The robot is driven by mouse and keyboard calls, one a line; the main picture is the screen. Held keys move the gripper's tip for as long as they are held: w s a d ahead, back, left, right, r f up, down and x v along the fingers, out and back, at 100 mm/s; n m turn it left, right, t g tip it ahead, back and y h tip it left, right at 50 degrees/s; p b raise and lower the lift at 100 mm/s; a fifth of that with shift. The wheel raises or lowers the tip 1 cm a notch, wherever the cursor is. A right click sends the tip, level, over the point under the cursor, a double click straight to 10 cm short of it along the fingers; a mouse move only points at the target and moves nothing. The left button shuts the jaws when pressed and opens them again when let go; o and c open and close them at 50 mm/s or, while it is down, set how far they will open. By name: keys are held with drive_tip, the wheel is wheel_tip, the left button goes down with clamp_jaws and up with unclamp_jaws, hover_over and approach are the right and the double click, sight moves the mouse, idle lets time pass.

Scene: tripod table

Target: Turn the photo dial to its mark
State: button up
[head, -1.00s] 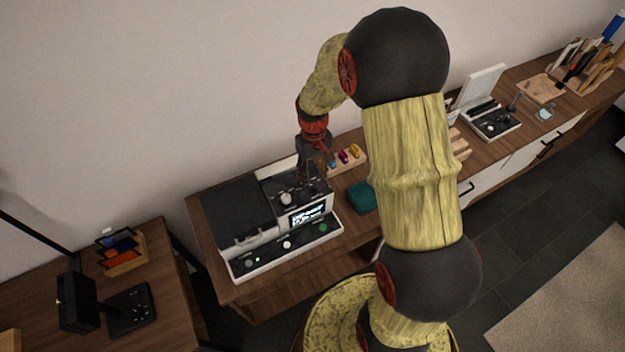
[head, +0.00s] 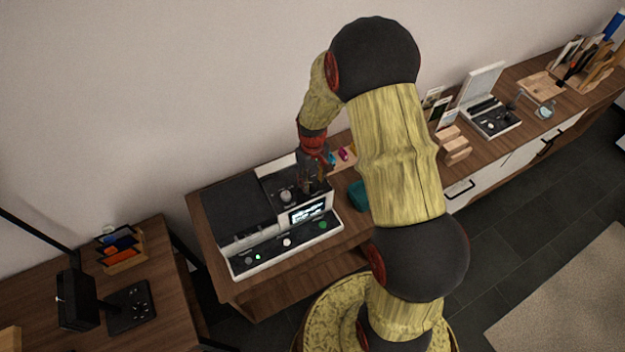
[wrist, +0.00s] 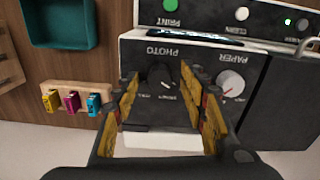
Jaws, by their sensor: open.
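The photo dial (wrist: 160,75) is a dark knob on the printer's black panel, under the PHOTO label, which appears upside down in the wrist view. Small markings lie beside it, too small to read surely. My gripper (wrist: 160,84) is open and empty, its yellow-padded fingers on either side of the dial in the picture. I cannot tell whether they touch it. In the head view my gripper (head: 314,182) is over the right part of the printer (head: 240,208) and hides the photo dial.
The white paper dial (wrist: 231,83) is close beside my gripper; it also shows in the head view (head: 286,196). A rack of colored cartridges (wrist: 75,98) and a teal tray (wrist: 58,22) lie near the printer. The lit screen (head: 307,213) and button strip (head: 287,243) are in front.

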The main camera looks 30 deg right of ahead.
drive_tip(key=shift+c, duration=0.7)
clamp_jaws()
drive_tip(key=m, duration=0.3)
drive_tip(key=shift+m, duration=2.3)
drive_tip(key=shift+r, duration=0.1)
drive_tip(key=shift+o, duration=0.7)
unclamp_jaws()
